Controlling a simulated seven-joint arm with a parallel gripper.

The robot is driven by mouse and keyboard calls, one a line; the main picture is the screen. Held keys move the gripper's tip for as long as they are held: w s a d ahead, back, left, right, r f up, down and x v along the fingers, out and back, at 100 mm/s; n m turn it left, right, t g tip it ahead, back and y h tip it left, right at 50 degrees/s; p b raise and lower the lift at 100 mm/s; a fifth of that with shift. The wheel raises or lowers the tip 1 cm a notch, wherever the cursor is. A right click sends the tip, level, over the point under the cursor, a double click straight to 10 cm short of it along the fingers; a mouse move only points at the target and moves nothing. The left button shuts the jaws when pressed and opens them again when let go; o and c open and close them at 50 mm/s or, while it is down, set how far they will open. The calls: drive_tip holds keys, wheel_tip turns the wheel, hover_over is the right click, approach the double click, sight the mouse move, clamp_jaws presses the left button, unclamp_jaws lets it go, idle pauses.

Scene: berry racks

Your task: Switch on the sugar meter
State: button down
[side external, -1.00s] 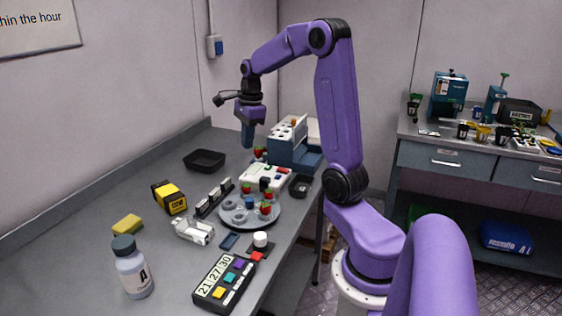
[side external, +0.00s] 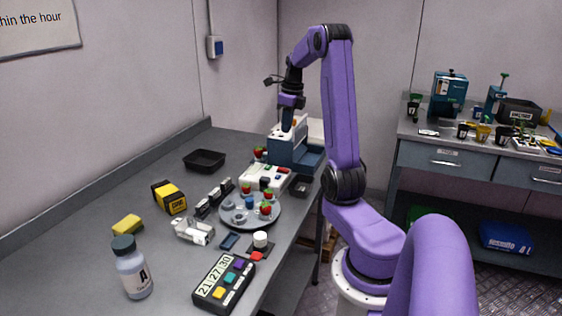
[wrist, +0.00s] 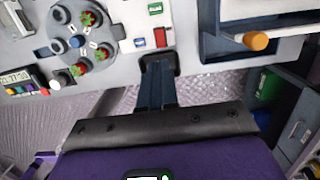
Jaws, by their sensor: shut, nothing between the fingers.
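No readable name marks the sugar meter. A white panel-like device (side external: 256,183) with small green-framed windows and a red part lies mid-table; I cannot tell whether it is the meter. In the wrist view the red part (wrist: 160,37) sits at its near end, just beyond my fingertips. A blue machine (side external: 289,155) with a pale upright block stands behind it; its orange-tan knob (wrist: 257,40) shows at the upper right of the wrist view. My gripper (side external: 287,129) is shut and empty, pointing down, apparently above the blue machine's near area. It also shows in the wrist view (wrist: 158,80).
A round grey plate (side external: 235,222) with red berries stands in front. A small black tray (side external: 300,190) lies at the table's right edge. A timer (side external: 222,285), a bottle (side external: 133,272) and a yellow-black device (side external: 169,198) stand nearer. Another bench (side external: 480,140) is at right.

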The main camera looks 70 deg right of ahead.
sight(280, 168)
drive_tip(key=shift+f, duration=0.1)
drive_tip(key=f, duration=0.4)
drive_tip(key=w+f, duration=0.1)
drive_tip(key=f, duration=0.4)
drive_tip(key=w+f, duration=0.1)
drive_tip(key=f, duration=0.3)
drive_tip(key=shift+f, duration=0.35)
